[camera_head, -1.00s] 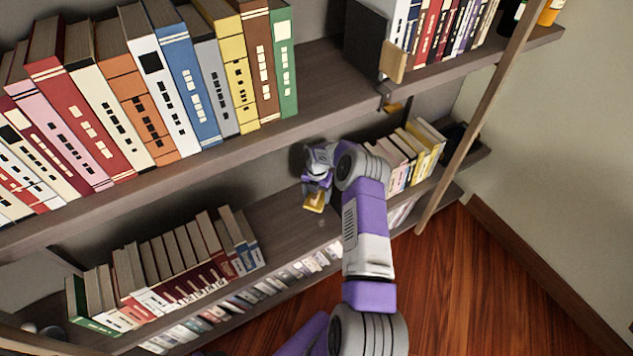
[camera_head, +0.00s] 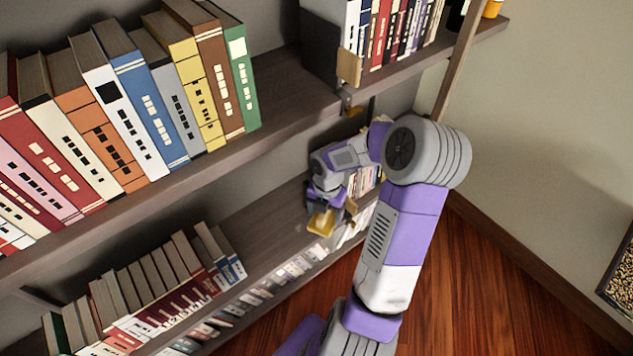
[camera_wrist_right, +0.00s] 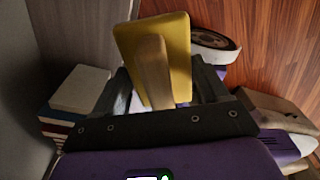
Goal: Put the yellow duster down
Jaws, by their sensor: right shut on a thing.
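The yellow duster (camera_head: 322,222) is in my right gripper (camera_head: 322,208), at the middle shelf in the head view. In the right wrist view the duster shows as a yellow pad (camera_wrist_right: 176,55) with a brown wooden handle (camera_wrist_right: 154,75). The fingers of my right gripper (camera_wrist_right: 158,88) are shut on the handle. The duster is close to the front part of the middle shelf (camera_head: 270,228); I cannot tell whether it touches the board. My left gripper is not in view.
A row of books (camera_head: 165,285) stands on the left of the middle shelf, with bare board between it and my gripper. More books (camera_head: 362,180) stand behind my right wrist. The upper shelf (camera_head: 210,165) overhangs with tall books. Wooden floor (camera_head: 480,270) lies at the right.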

